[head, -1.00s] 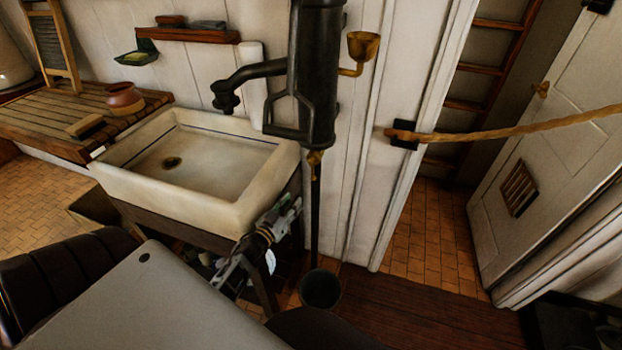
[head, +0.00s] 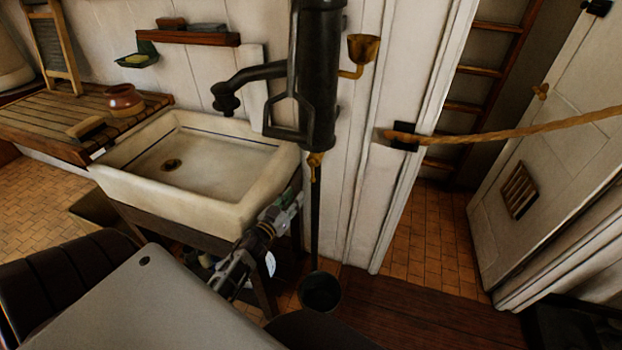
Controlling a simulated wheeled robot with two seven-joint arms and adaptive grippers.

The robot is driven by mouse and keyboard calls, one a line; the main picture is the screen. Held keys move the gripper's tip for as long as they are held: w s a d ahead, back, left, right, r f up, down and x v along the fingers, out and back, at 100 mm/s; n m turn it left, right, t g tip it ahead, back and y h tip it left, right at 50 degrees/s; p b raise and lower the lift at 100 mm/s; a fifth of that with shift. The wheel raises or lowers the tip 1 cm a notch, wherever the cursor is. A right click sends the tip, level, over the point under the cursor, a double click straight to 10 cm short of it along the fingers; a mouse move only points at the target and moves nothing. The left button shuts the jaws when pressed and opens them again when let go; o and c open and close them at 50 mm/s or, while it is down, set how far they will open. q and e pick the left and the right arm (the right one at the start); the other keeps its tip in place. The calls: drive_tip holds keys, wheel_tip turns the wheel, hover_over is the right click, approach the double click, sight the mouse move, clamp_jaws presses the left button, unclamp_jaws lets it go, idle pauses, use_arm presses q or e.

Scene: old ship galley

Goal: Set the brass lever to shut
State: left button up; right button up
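The small brass lever (head: 315,166) is at the foot of the black pump (head: 318,80), right of the sink. It points down along the dark pipe. My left gripper (head: 295,200) is at the sink's front right corner, below and left of the lever and apart from it in the picture. Its fingers point up and to the right. They are small and dark here, so I cannot tell whether they are open or shut. My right gripper is not in view.
The white sink (head: 240,210) stands close beside my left arm. A dark bucket (head: 320,291) is on the floor below the pump. A brass cup (head: 363,46) sits on the pump's right side. A rope (head: 520,128) crosses the doorway at right.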

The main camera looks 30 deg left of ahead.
use_arm(q)
approach(312, 172)
drive_tip(key=shift+w+f, duration=1.15)
drive_tip(key=shift+w, duration=0.55)
drive_tip(key=shift+w+a, duration=0.15)
drive_tip(key=shift+w, duration=2.8)
clamp_jaws()
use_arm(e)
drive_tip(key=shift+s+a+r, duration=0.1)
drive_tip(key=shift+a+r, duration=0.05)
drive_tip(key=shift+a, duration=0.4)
